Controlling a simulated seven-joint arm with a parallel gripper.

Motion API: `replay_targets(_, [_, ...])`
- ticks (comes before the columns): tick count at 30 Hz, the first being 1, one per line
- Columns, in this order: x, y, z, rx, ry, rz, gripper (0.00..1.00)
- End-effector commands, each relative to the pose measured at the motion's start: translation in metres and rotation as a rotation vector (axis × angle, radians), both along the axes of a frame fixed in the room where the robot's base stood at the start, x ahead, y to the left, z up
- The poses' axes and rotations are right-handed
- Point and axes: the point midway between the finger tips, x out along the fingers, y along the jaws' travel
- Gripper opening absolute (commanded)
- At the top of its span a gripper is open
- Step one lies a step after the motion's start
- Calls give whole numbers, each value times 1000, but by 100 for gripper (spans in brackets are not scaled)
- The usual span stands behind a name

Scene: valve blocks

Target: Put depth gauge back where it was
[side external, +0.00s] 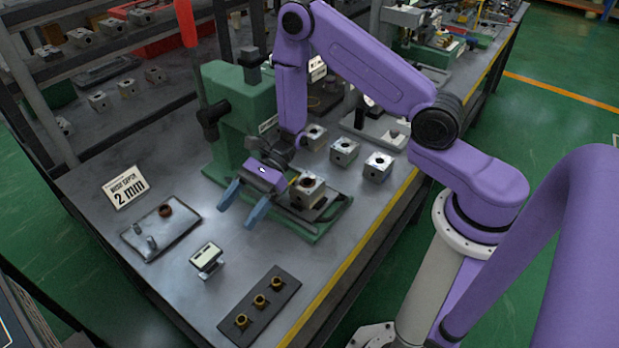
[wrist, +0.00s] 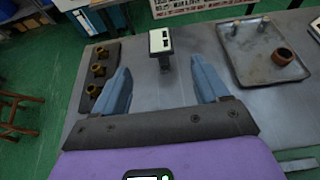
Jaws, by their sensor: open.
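The depth gauge (side external: 207,258) is a small device with a pale display, standing on the grey bench between the metal tray and the dark strip of brass fittings. It also shows in the wrist view (wrist: 161,41), ahead of the fingers and roughly centred between them. My gripper (side external: 236,214) has blue fingers, spread apart with nothing between them. It is beside the green press, tilted toward the gauge and apart from it. In the wrist view, my gripper (wrist: 159,76) shows both fingers clear of the gauge.
A metal tray (side external: 150,246) holds a brown ring and small pegs. A dark strip (side external: 236,313) holds three brass fittings. A valve block (side external: 307,190) sits on the green press base (side external: 301,232). Three more blocks stand behind. A "2 mm" sign (side external: 126,193) stands at left.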

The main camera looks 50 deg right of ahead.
Motion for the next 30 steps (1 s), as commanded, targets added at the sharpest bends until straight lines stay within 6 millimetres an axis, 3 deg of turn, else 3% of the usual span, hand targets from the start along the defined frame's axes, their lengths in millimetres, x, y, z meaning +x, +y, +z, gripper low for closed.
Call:
replay_targets(5, [-14, 6, 14, -3, -36, 93, 74])
replay_targets(8, [-41, 13, 35, -12, -102, 258, 74])
replay_targets(14, [-119, 10, 80, -50, -296, 708, 74])
replay_targets(21, [-197, -31, 114, -119, -577, 1227, 74])
replay_targets(25, [-226, -61, 127, -163, -755, 1490, 74])
replay_targets(30, [-247, -100, 141, -229, -1019, 1807, 74])
